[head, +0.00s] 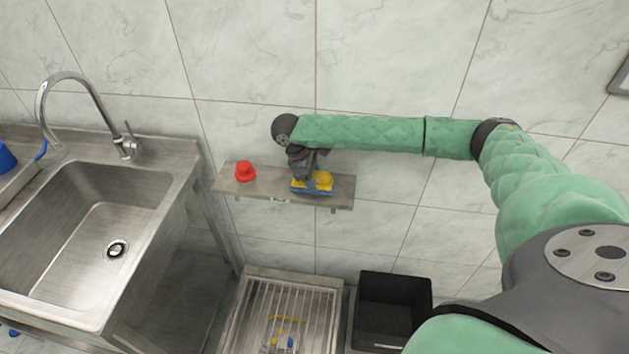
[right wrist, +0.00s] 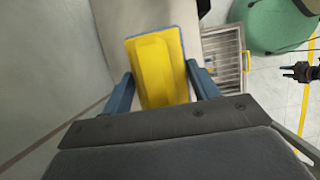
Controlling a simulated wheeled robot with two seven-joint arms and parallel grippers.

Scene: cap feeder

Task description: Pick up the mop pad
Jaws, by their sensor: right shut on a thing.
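The mop pad (head: 322,182) is a yellow block with a blue underside at the right part of a small wall shelf. In the right wrist view the mop pad (right wrist: 160,67) lies between the two blue fingers. My right gripper (head: 312,180) reaches down onto it from above and is shut on it. The right gripper (right wrist: 163,90) also shows in the right wrist view, with one finger on each side of the yellow part. I cannot tell whether the pad touches the shelf.
A red object (head: 245,171) stands at the left of the shelf (head: 270,190). A steel sink (head: 180,190) with a tap is at the left. Below are a slatted metal rack (head: 250,310) and a black bin (head: 395,290). The tiled wall is close behind.

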